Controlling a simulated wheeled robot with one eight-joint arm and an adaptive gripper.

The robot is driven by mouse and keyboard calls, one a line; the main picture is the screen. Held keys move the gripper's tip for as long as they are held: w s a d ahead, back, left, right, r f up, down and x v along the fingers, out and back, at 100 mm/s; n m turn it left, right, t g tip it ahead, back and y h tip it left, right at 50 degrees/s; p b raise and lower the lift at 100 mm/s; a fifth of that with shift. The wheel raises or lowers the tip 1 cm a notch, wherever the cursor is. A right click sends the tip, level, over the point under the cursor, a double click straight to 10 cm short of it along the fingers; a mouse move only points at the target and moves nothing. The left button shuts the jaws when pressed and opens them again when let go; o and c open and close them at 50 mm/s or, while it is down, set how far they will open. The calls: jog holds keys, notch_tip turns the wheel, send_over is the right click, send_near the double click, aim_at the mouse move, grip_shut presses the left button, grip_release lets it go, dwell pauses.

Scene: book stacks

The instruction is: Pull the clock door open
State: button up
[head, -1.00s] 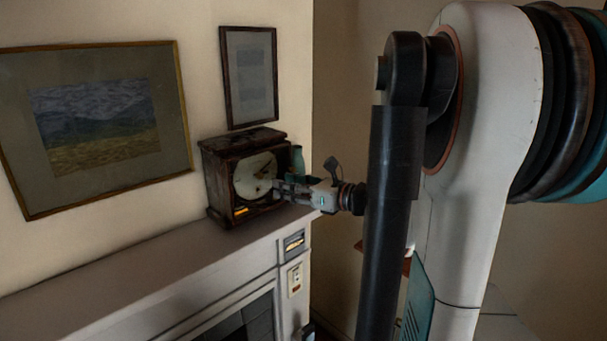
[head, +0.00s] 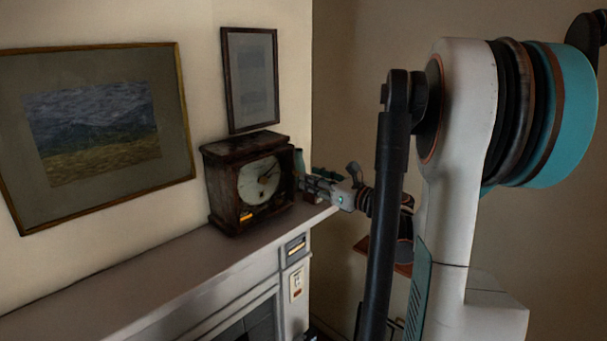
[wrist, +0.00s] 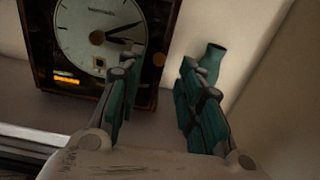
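The clock (head: 222,185) is a dark wooden box with a round pale dial (head: 258,180), upright on the mantel shelf. In the wrist view, its front (wrist: 155,30) fills the upper left, and a small round brownish knob (wrist: 159,60) shows near its right edge. The door appears flush with the case, though I cannot tell for sure. My gripper (head: 303,181) is at the clock's right front side. In the wrist view, my gripper (wrist: 159,68) is open, its teal-padded fingers apart with the knob seen between the tips. I cannot tell whether either finger touches the clock.
A teal vase (wrist: 212,62) stands just right of the clock, close to my right finger. The mantel shelf (head: 130,275) is clear to the left. A large framed picture (head: 100,130) and a smaller one (head: 250,80) hang on the wall behind.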

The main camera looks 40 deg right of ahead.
jog(key=shift+w+a, duration=0.2)
jog(key=shift+w, duration=1.9)
grip_shut()
